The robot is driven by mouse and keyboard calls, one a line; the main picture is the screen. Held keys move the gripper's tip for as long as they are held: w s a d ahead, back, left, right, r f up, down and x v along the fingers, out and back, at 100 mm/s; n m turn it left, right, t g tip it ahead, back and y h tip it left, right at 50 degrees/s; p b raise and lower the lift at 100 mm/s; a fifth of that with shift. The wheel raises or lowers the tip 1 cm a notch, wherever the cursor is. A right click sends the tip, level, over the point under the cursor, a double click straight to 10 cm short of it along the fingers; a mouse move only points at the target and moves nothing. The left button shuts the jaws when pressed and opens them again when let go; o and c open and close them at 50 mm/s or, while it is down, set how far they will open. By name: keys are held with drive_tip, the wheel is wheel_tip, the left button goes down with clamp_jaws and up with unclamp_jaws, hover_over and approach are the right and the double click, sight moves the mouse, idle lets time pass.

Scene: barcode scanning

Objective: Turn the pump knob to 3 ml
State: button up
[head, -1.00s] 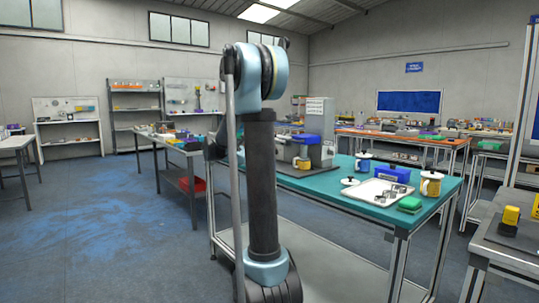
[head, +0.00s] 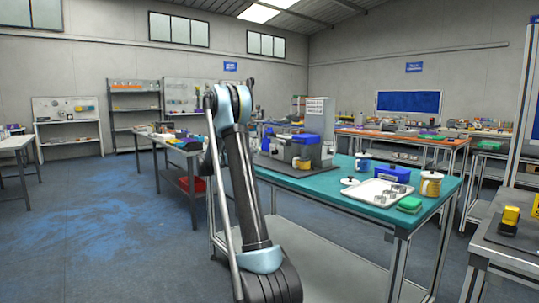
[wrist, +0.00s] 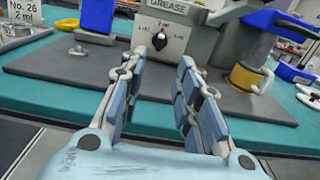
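The pump (wrist: 190,38) is a grey machine labelled GREASE on a dark mat. Its dark knob (wrist: 159,40) sits on a pale dial panel (wrist: 172,32) with small marks around it; the setting is too small to read. My gripper (wrist: 162,62) is open and empty in the wrist view, its two blue-grey fingers spread in front of the panel. The knob shows beyond and between the fingertips, apart from them. In the head view the pump (head: 316,150) stands on the teal table behind my arm; my gripper is hidden there.
A card (wrist: 22,10) reading "No. 26 2 ml" stands at the left. A yellow mug (wrist: 248,76) stands right of the pump under a grey part. A tray (head: 380,193) lies on the teal table (head: 330,188).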

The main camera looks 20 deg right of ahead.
sight(274, 152)
drive_tip(key=x, duration=1.6)
clamp_jaws()
